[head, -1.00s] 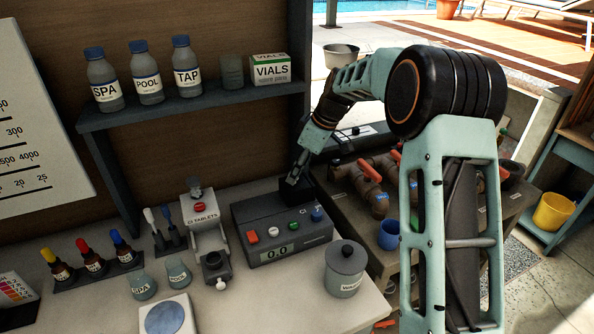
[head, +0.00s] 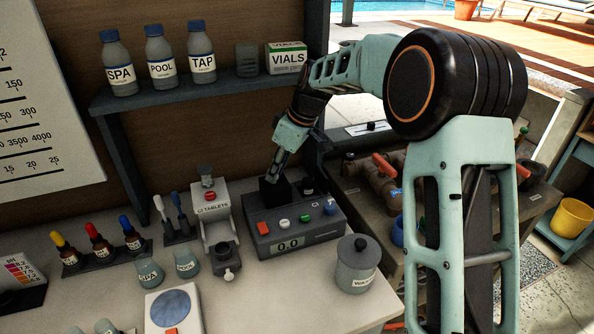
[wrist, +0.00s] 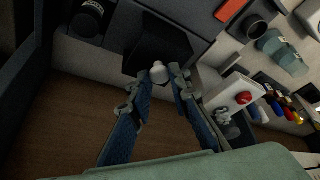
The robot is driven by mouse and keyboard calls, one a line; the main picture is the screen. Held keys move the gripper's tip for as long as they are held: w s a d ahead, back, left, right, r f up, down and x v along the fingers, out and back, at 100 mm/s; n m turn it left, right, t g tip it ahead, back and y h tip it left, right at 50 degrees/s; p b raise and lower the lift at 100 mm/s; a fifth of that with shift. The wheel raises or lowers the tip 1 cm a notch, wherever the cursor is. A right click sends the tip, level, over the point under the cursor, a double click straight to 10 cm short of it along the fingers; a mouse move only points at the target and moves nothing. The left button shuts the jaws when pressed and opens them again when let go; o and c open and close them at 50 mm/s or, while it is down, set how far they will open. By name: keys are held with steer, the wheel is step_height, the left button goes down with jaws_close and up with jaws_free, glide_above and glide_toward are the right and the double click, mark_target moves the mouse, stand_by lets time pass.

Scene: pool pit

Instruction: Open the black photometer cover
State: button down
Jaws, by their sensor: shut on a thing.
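My gripper (head: 274,178) is at the cover's upper edge. In the wrist view, my fingers (wrist: 164,78) are shut on the small pale knob (wrist: 158,71) at the edge of the black cover (wrist: 157,44). The fingers and arm hide part of the cover and its hinge in the head view.
The CI tablets dispenser (head: 211,212) is left of the photometer, and a lidded waste pot (head: 357,268) is front right. A shelf (head: 215,88) with bottles hangs behind.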

steer(key=shift+s+a, duration=0.15)
steer(key=shift+a, duration=0.3)
steer(key=c, duration=1.8)
jaws_free()
steer(key=shift+o, duration=0.2)
steer(key=shift+d, duration=0.1)
steer(key=v, duration=1.2)
